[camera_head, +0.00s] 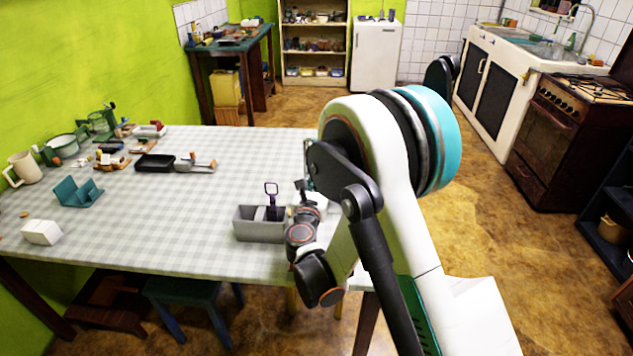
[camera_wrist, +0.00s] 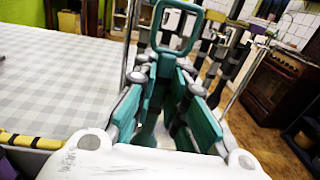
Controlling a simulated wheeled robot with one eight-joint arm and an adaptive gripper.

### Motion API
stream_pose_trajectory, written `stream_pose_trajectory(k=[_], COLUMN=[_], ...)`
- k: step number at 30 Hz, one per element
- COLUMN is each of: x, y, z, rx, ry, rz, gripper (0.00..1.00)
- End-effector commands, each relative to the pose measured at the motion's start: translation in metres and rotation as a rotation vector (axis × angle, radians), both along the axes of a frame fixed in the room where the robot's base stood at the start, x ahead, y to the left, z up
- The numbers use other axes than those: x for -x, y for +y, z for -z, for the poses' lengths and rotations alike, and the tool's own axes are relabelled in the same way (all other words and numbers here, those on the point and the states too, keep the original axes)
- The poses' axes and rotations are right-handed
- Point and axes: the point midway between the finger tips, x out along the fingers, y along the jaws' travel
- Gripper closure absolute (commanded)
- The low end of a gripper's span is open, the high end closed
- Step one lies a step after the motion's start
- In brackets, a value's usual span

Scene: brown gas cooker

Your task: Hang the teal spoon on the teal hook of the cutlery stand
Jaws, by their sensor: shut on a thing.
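My gripper (camera_wrist: 165,105) shows in the wrist view with teal finger pads on both sides. It is shut on the teal spoon (camera_wrist: 157,75), whose looped end (camera_wrist: 178,28) rises above the fingers. The spoon's lower end is hidden between the pads. Shiny upright rods stand to the left and right beyond the fingers, with dark and grey banded parts (camera_wrist: 232,55) between them; these look like the cutlery stand. I cannot tell the teal hook apart, nor whether the spoon touches it. In the head view my arm hides most of the gripper and the stand.
A grey open box (camera_head: 258,228) with a dark purple looped utensil (camera_head: 271,190) stands on the checked table (camera_head: 210,200), left of my wrist. A black pan (camera_head: 155,163), teal holder (camera_head: 77,192) and white block (camera_head: 42,232) lie farther left. The table middle is mostly clear.

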Motion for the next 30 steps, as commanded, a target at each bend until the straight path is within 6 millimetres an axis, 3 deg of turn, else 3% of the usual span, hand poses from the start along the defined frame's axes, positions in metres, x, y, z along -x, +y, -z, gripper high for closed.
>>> stream_pose_trajectory(k=[30], x=[-0.055], y=[0.002], z=[0.005], rx=[0.000], ry=[0.000], rz=[0.000], gripper=[1.00])
